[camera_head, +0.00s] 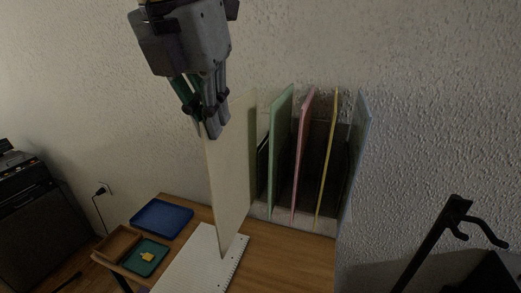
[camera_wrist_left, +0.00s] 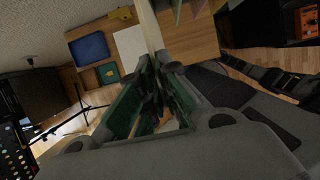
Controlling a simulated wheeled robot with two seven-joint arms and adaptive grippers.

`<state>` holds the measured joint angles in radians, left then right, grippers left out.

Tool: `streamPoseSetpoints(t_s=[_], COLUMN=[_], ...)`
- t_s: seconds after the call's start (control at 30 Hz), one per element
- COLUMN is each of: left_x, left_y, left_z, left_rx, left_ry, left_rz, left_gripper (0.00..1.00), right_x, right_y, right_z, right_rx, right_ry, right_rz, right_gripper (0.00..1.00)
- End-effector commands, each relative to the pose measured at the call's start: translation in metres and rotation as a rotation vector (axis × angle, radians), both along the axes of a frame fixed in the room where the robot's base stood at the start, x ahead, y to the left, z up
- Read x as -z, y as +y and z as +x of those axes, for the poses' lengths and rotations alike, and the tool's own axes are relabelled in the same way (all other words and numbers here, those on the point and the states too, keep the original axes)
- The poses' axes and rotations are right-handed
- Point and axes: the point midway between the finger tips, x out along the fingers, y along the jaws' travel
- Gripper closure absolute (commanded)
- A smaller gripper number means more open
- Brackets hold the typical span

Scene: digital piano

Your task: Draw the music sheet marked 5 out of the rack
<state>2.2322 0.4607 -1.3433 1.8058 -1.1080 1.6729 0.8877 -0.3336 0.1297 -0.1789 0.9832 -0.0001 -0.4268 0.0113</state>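My left gripper (camera_head: 212,128) is closed on the upper near edge of an upright cream sheet (camera_head: 234,165) in the head view. The sheet also shows edge-on between the green-padded fingers in the left wrist view (camera_wrist_left: 150,28). It stands left of and nearer than the rack (camera_head: 320,135); I cannot tell whether its far edge is clear of the rack. A green sheet (camera_head: 281,150), pink sheet (camera_head: 301,160), yellow sheet (camera_head: 328,155) and light blue sheet (camera_head: 356,150) stand upright in the rack. No number is readable on any sheet. My right gripper is out of view.
A spiral notebook (camera_head: 200,262) lies on the wooden table under the sheet's lower near corner. A blue tray (camera_head: 160,218) and a green tray (camera_head: 143,257) with a small yellow item lie to its left. A textured wall is behind. A black hooked stand (camera_head: 432,245) is at right.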

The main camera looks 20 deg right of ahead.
Motion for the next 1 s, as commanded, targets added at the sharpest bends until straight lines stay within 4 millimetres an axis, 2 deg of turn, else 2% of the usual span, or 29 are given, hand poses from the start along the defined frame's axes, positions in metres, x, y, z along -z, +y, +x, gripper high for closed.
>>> streamPoseSetpoints(t_s=[0.6, 1.0], left_x=[-0.001, -0.002], left_y=[0.017, 0.018], left_z=[-0.024, -0.027], left_rx=[0.000, 0.000], left_ry=[-0.002, -0.001], left_rz=[-0.001, -0.001], left_gripper=[1.00, 1.00], right_x=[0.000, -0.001], right_y=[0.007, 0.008], right_z=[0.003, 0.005], right_rx=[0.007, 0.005], right_ry=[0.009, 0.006], right_rz=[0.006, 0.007], right_gripper=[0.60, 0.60])
